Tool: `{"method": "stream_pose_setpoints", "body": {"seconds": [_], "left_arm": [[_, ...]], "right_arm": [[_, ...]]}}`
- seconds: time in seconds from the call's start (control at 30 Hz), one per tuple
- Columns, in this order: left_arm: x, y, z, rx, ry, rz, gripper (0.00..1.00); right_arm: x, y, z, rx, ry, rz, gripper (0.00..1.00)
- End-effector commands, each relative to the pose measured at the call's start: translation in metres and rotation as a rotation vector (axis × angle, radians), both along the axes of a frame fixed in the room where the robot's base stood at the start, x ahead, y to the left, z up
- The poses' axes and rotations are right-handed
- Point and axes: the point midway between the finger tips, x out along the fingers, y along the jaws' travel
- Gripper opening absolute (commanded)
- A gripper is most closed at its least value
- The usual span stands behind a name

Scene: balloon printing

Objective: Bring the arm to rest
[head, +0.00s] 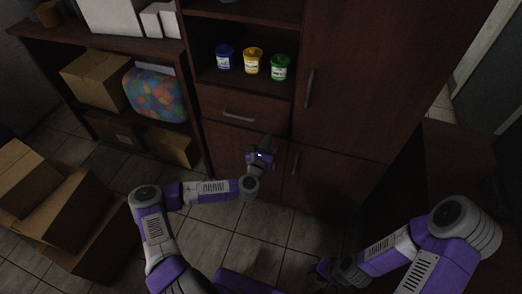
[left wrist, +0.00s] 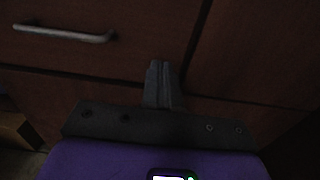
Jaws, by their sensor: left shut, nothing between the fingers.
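My left arm reaches in from the left in the head view. Its gripper (head: 266,143) is in front of the lower part of the dark wooden cabinet (head: 348,90), below the drawer. In the left wrist view the left gripper's fingers (left wrist: 158,68) are together, with nothing between them, and the cabinet front lies beyond. My right arm comes in from the right, and its gripper (head: 322,268) is low over the floor, dark and small. I cannot tell whether its fingers are open.
Blue (head: 224,58), yellow (head: 252,61) and green (head: 280,67) containers stand on the cabinet shelf. The drawer handle (head: 238,115) is above the left gripper. Cardboard boxes (head: 62,215) stand at the left. Tiled floor (head: 252,235) is clear between the arms.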

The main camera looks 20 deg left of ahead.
Motion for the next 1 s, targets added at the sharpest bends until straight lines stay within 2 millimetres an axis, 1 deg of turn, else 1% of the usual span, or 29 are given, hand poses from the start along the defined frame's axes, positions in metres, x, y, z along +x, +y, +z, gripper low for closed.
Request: {"method": "stream_pose_setpoints", "body": {"seconds": [0.03,0.1,0.2,0.3,0.43,0.67,0.77,0.87,0.9,0.97,1.0], "left_arm": [[-0.011,0.0,0.001,-0.002,0.002,0.001,0.0],[-0.024,0.0,0.001,-0.002,0.002,0.0,0.0],[-0.039,0.0,0.0,-0.001,0.002,0.0,0.0],[-0.049,0.0,0.0,0.0,0.002,0.001,0.0],[-0.054,-0.001,0.0,0.001,0.001,0.001,0.0],[-0.055,-0.004,-0.001,0.008,0.004,-0.007,0.0],[-0.059,-0.024,-0.008,0.072,0.029,-0.071,0.0],[-0.071,-0.069,-0.026,0.235,0.081,-0.224,0.0],[-0.081,-0.092,-0.037,0.331,0.105,-0.312,0.0],[-0.102,-0.126,-0.057,0.502,0.136,-0.468,0.0],[-0.12,-0.146,-0.072,0.626,0.151,-0.581,0.0]], "right_arm": [[0.0,0.0,0.004,0.0,-0.001,0.0,0.37],[0.0,0.0,0.006,0.0,-0.001,0.0,0.37],[0.0,0.0,0.008,0.0,0.0,0.0,0.37],[0.0,0.0,0.009,0.0,0.0,0.0,0.37],[0.0,0.0,0.009,0.0,0.0,0.0,0.37],[0.0,0.0,0.009,0.0,0.0,0.0,0.37],[0.0,0.0,0.01,0.0,0.0,0.0,0.37],[0.0,0.0,0.011,0.0,0.0,0.0,0.37],[0.0,0.0,0.011,0.0,0.0,0.0,0.37],[0.0,0.0,0.012,0.0,0.0,0.0,0.37],[0.0,0.0,0.013,0.0,0.0,0.0,0.37]]}}
